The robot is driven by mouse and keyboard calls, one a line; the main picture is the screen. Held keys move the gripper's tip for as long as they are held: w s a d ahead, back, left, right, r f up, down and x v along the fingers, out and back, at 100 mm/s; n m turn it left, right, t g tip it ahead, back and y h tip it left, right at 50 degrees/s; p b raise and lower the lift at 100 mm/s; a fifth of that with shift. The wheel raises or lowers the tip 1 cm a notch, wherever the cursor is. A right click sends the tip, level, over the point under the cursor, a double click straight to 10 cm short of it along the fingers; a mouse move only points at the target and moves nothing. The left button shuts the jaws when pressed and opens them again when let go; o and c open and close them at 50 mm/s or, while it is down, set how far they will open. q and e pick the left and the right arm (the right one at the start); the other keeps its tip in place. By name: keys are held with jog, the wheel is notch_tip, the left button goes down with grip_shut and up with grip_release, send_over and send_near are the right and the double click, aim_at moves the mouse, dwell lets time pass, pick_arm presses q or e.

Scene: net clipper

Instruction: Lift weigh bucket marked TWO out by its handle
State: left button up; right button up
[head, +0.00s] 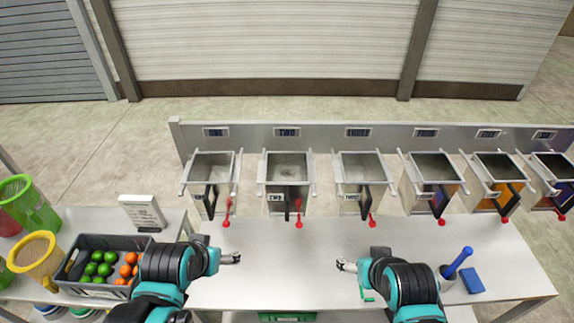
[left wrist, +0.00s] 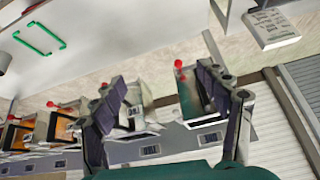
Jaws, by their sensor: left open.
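The weigh bucket marked TWO (head: 276,182) hangs upright second from the left in a row of grey buckets, under a matching TWO sign (head: 287,132). A dark upright part (head: 287,204) and a red-tipped lever (head: 299,221) show at its front. My left gripper (head: 236,258) is open and empty above the table, in front and to the left of the bucket, touching nothing. Its spread fingers show in the left wrist view (left wrist: 160,80), with buckets beyond them. My right gripper (head: 343,266) is over the table, apart from the buckets; its jaw opening is too small to judge.
Bucket ONE (head: 210,172) and bucket THREE (head: 362,170) flank it closely, each with a red-tipped lever. A dark crate of fruit (head: 75,272) and a white sign block (head: 143,211) stand left.

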pick_arm(q)
jog(key=w+d+r+m+g+p, duration=0.1)
jog(key=w+d+r+m+p, duration=0.2)
jog(key=r, duration=0.5)
jog(key=m+g, duration=0.6)
jog(key=m, duration=0.8)
send_near(287, 193)
notch_tip(287, 193, down, 5)
jog(key=d, duration=0.2)
jog(key=f, duration=0.2)
jog(key=a+f, duration=0.1)
jog(key=f, duration=0.1)
jog(key=f+p, duration=0.1)
jog(key=f, duration=0.1)
jog(key=shift+s+a+f, duration=0.15)
jog(key=shift+a+f, duration=0.05)
jog(key=shift+a, duration=0.2)
jog(key=shift+f, duration=0.4)
pick_arm(e)
notch_tip(287, 193, up, 6)
pick_arm(q)
jog(key=shift+c, duration=0.3)
jog(key=c, duration=1.5)
jog(key=shift+r, duration=0.1)
jog(key=shift+c, duration=0.8)
